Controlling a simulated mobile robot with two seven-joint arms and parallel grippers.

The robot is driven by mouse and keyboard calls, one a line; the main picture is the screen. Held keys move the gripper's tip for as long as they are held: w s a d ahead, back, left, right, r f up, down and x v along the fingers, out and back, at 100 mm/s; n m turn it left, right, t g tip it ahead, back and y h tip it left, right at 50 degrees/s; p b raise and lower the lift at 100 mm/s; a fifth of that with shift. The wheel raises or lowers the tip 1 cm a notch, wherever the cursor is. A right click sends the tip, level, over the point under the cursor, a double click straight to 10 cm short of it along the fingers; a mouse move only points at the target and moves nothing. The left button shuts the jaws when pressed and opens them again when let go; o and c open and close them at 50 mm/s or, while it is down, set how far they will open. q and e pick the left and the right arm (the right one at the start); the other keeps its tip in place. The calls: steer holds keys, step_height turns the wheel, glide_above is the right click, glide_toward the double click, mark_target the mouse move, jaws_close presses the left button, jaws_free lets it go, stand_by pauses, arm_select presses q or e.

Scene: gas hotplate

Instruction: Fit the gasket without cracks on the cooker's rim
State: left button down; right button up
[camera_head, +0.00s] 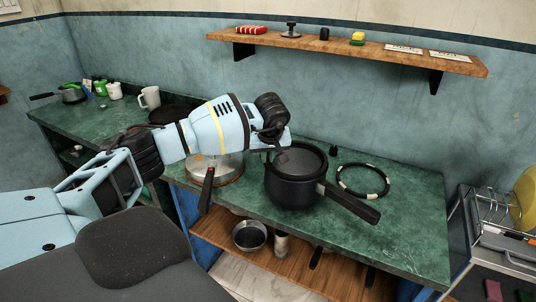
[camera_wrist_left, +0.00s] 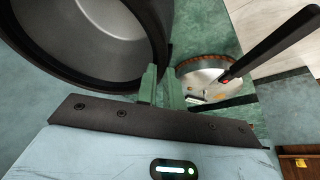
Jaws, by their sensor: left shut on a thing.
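The dark cooker (camera_head: 292,192) stands open on the green counter, its long handle pointing to the lower right. My left gripper (camera_head: 283,150) is at the cooker's left rim. In the left wrist view my gripper (camera_wrist_left: 163,88) is shut on a dark edge at the rim, seemingly a black gasket (camera_wrist_left: 158,30) lying along it; gasket and rim are hard to tell apart. The cooker's grey inside (camera_wrist_left: 85,45) looks empty. Another black ring gasket (camera_head: 342,187) with pale patches lies on the counter right of the cooker. My right gripper is out of view.
The silver lid (camera_head: 229,175) with a black handle lies left of the cooker, partly behind my arm. A mug (camera_head: 150,97) and small containers stand farther left. A wall shelf (camera_head: 340,46) holds small items. A dish rack (camera_head: 495,215) stands right. Counter front right is clear.

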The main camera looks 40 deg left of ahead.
arm_select(q)
steer(key=c, duration=1.4)
jaws_free()
steer(key=shift+c, duration=0.2)
steer(key=v, duration=0.8)
steer(key=shift+f, duration=0.1)
